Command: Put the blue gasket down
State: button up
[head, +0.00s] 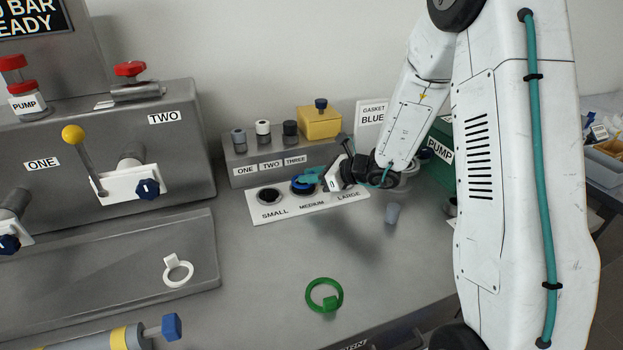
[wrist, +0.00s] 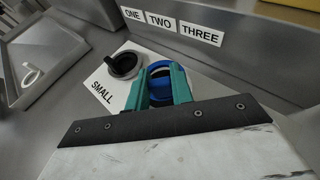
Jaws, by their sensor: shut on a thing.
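The blue gasket (head: 300,188) is at the MEDIUM place of a white labelled plate (head: 262,218). My gripper (head: 308,180) reaches in from the right, its teal fingers shut on the gasket. In the wrist view the blue gasket (wrist: 161,67) shows between and beyond the two fingers (wrist: 155,80). I cannot tell whether it rests on the plate or is held just above it. My gripper hides the LARGE place. A sign (head: 371,113) behind reads GASKET BLUE.
A green gasket (head: 325,296) and a white gasket (head: 178,271) lie apart in front. A grey block (head: 270,161) labelled ONE, TWO, THREE stands close behind the plate, with a yellow box (head: 319,122). A small grey cylinder (head: 392,213) stands right of the plate.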

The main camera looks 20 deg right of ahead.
notch_tip(320, 180, down, 2)
jog(key=o, duration=1)
